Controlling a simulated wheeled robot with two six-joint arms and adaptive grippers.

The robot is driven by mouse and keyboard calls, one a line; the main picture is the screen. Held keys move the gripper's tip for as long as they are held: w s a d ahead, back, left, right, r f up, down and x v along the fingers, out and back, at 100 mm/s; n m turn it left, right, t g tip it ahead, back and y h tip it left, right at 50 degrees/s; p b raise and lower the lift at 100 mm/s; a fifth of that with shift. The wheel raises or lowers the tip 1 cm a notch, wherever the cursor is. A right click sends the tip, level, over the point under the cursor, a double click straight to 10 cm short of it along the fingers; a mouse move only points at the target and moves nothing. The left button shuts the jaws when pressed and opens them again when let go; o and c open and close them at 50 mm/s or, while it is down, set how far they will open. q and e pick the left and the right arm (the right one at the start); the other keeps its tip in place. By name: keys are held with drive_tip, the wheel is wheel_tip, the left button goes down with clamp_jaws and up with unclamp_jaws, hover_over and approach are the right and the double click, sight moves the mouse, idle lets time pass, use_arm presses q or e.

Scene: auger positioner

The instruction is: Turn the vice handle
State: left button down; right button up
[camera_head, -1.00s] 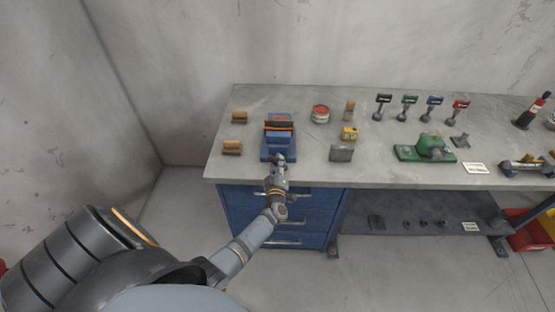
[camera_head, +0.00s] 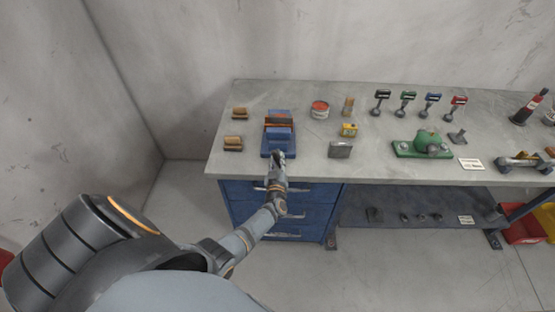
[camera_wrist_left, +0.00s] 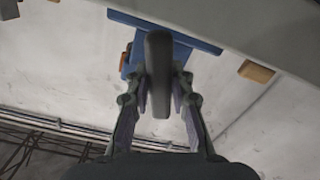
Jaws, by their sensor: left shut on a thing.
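The blue vice (camera_head: 279,133) stands at the front left of the workbench, with an orange-brown strip across its jaws. My left gripper (camera_head: 278,157) is at the vice's front, by the bench's front edge, and hides the handle in the head view. In the left wrist view, a dark rounded bar, the vice handle (camera_wrist_left: 158,75), stands between the fingers of my left gripper (camera_wrist_left: 160,95), which is shut on it. The blue vice body (camera_wrist_left: 185,52) shows behind the bar. My right gripper is in neither view.
The grey workbench (camera_head: 300,168) has blue drawers (camera_head: 285,215) below. Two brown blocks (camera_head: 233,143) lie left of the vice. A grey block (camera_head: 340,150), a yellow box (camera_head: 349,130) and a red-topped tin (camera_head: 320,109) stand to its right. A green machine (camera_head: 423,144) is further right.

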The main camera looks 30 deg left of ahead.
use_arm(q)
drive_tip(key=shift+f, duration=0.1)
drive_tip(key=c, duration=1.2)
unclamp_jaws()
drive_tip(key=shift+o, duration=0.2)
drive_tip(key=v, duration=1.2)
